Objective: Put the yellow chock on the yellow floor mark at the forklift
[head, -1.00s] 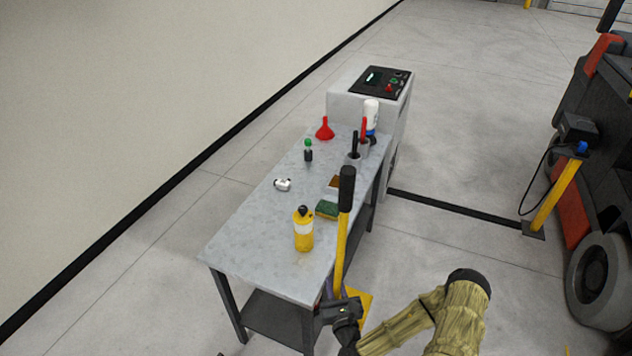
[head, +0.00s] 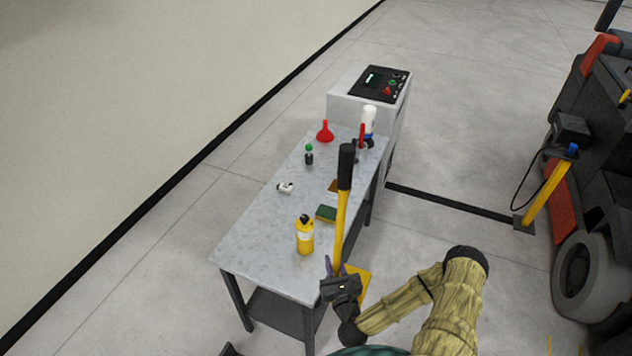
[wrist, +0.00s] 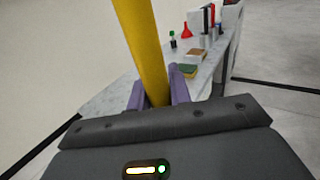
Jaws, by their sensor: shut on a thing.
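The yellow chock shows as a long yellow handle (head: 341,225) with a black grip on top, and a yellow lower part (head: 361,283) partly hidden behind my gripper. My gripper (head: 338,268) is shut on the handle, which stands nearly upright beside the table's right edge. In the wrist view the handle (wrist: 142,45) runs up between the purple fingers (wrist: 158,92). The forklift (head: 600,180) stands at the right edge of the head view. A thin yellow strip (head: 549,345) shows on the floor at the bottom right; I cannot tell if it is the mark.
The grey table (head: 255,255) holds a yellow bottle (head: 305,237), a sponge (head: 326,214), a red funnel (head: 325,132) and small items. A control cabinet (head: 345,105) stands behind it. A yellow post (head: 547,195) is by the forklift.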

